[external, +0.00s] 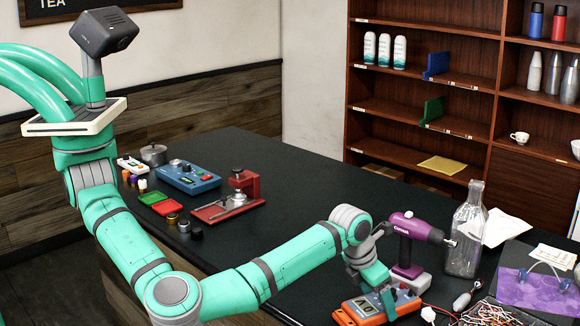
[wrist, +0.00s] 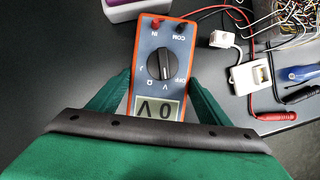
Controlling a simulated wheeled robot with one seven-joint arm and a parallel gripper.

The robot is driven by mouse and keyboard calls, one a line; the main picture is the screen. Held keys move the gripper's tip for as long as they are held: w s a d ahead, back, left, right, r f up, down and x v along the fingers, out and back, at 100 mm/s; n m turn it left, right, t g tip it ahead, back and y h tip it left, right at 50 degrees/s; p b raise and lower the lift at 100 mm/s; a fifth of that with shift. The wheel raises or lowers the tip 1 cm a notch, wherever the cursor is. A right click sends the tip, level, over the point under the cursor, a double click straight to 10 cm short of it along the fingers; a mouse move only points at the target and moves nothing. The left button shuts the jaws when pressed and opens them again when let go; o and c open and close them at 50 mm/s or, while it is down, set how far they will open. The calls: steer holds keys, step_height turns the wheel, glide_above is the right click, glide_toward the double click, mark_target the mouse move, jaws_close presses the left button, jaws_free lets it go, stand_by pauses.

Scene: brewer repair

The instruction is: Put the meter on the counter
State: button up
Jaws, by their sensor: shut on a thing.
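The meter is an orange-edged multimeter with a blue-grey face, a round dial and a small display. In the external view the meter (external: 362,310) is at the bottom right, low over the black counter (external: 290,210). In the wrist view the meter (wrist: 163,68) lies between the green fingers, dial facing the camera. My gripper (external: 372,280) is shut on the meter, with one finger on each side of it, as the wrist view shows (wrist: 158,95). I cannot tell whether the meter's underside touches the counter.
A purple drill (external: 415,230) and a glass bottle (external: 466,235) stand just behind the meter. Tangled wires (wrist: 285,20), a red probe (wrist: 275,117) and a blue-handled tool (wrist: 298,73) lie to its right. The counter's middle is clear; a red stand (external: 235,198) is left.

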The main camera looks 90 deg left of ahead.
steer(key=shift+f, duration=0.1)
steer(key=o, duration=1.4)
steer(key=shift+f, duration=0.1)
steer(key=v, duration=1.2)
